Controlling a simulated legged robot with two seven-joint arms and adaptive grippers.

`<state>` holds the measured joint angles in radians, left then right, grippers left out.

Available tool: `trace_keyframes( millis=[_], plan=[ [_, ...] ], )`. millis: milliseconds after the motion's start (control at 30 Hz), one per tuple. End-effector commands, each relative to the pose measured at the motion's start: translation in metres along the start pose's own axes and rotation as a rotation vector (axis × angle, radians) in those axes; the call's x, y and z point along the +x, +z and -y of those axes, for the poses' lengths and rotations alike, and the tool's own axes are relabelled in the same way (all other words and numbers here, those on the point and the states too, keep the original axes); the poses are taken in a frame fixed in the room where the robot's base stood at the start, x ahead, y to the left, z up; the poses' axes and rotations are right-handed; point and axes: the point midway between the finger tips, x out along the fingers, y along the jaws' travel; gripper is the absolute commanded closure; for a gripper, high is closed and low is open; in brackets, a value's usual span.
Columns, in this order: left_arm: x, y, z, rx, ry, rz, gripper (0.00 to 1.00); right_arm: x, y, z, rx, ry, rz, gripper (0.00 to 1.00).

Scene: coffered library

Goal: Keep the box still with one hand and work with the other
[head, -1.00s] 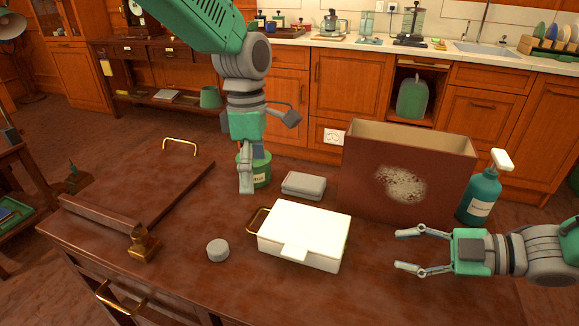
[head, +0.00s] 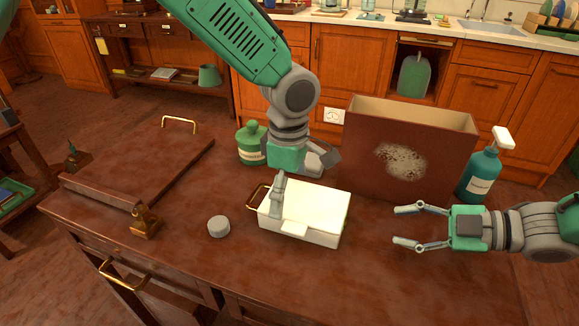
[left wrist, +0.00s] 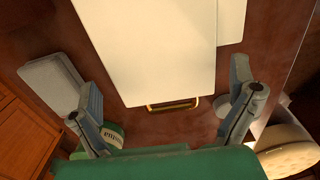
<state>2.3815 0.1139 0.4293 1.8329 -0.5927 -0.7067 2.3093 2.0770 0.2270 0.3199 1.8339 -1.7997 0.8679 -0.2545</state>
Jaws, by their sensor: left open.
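A white box (head: 318,207) with a front tab and a brass handle (head: 258,197) on its left end lies on the brown table (head: 370,280). My left gripper (head: 303,185) is open above the handle end of the box, one finger low by its left part; contact cannot be told. In the left wrist view the white box (left wrist: 160,50) and its handle (left wrist: 172,105) lie between the spread fingers (left wrist: 165,95). My right gripper (head: 400,226) is open and empty, right of the white box and apart from it.
A tall open brown box (head: 440,155) with a pale stain stands behind, beside a teal pump bottle (head: 481,175). A green jar (head: 250,145), a grey puck (head: 218,226) and a brass-handled board (head: 150,165) are at left. A grey block (left wrist: 52,82) shows in the wrist view. The front right tabletop is clear.

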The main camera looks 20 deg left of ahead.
Motion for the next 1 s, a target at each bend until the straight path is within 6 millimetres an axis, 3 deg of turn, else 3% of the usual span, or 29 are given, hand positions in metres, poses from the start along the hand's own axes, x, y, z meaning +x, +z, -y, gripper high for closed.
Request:
trace_keyframes(
  millis=[233,600,700,733,1000],
  plan=[
    [0.028,0.000,0.001,0.000,-0.002,0.000,0.00,0.000,0.000,0.000,0.000,0.000,0.000,0.66],
    [0.033,0.000,0.000,0.000,0.000,0.000,0.00,0.000,0.000,0.000,0.000,0.000,0.000,0.66],
    [0.033,0.000,0.000,0.000,0.000,0.000,0.35,0.000,0.000,0.000,0.000,0.000,0.000,0.66],
    [0.033,0.000,0.000,0.000,0.000,0.000,0.41,0.000,0.000,0.000,0.000,0.000,0.000,0.66],
    [0.033,0.000,0.000,0.000,0.000,0.000,0.42,0.000,0.000,0.000,0.000,0.000,0.000,0.66]
  ],
)
